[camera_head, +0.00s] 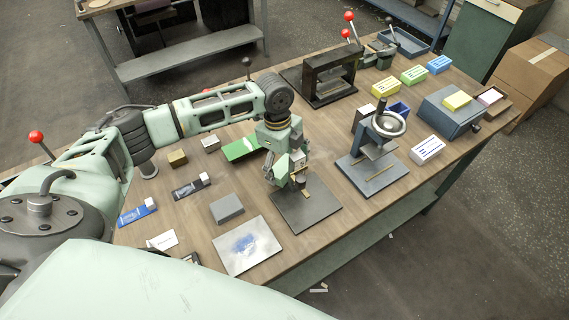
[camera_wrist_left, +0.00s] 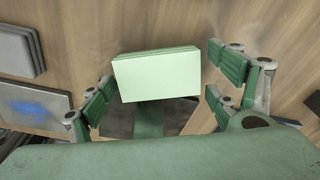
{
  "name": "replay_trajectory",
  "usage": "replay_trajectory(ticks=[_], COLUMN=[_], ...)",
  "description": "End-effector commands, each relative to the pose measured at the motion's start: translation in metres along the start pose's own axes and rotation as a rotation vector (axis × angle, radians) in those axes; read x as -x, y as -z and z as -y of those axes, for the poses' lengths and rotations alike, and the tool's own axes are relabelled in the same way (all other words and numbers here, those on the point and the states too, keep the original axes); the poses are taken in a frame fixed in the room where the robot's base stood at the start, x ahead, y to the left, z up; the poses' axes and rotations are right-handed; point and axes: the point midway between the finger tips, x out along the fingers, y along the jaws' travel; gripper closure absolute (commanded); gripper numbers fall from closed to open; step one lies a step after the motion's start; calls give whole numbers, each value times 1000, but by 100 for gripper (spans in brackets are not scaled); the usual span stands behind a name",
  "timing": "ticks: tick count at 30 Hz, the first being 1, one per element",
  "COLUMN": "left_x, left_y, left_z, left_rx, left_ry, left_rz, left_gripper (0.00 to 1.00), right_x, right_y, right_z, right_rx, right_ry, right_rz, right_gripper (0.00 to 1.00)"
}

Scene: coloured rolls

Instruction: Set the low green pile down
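The low green pile (camera_wrist_left: 156,78) shows in the left wrist view as a pale green block with darker green layered edges. It is between the fingers of my left gripper (camera_wrist_left: 160,82). The fingers on the left come right up to its edge. A narrow strip of wood shows between it and the fingers on the right, so I cannot tell whether they grip it. In the head view my left gripper (camera_head: 289,178) points down over the dark plate (camera_head: 310,210), and the pile is hard to tell from the pale green gripper. My right gripper is not in view.
A grey pile (camera_head: 227,208) and a plate with a blue smear (camera_head: 245,246) lie nearby. A bright green pack (camera_head: 240,148) lies behind the gripper. A press with a handwheel (camera_head: 388,123) stands to the right. Bare wood (camera_head: 335,225) shows at the front edge.

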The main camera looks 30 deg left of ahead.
Motion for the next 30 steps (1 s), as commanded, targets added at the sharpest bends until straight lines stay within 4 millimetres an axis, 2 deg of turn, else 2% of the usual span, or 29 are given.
replay_trajectory(ticks=[10, 14, 17, 25, 30], left_x=[1, 9, 24, 82, 108], left_y=[0, -1, -1, 0, 0], left_z=[0, 1, 1, 2, 1], left_rx=[0, 1, 1, 0, 1], left_ry=[0, 3, 4, 5, 2], left_rz=[0, 1, 1, 0, -1], left_gripper=[11, 11, 11, 11, 11], right_x=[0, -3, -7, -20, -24], right_y=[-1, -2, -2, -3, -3], right_z=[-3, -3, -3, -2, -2], right_rx=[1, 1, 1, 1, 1], right_ry=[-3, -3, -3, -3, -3], right_rz=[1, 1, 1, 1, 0], right_gripper=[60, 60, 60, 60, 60])
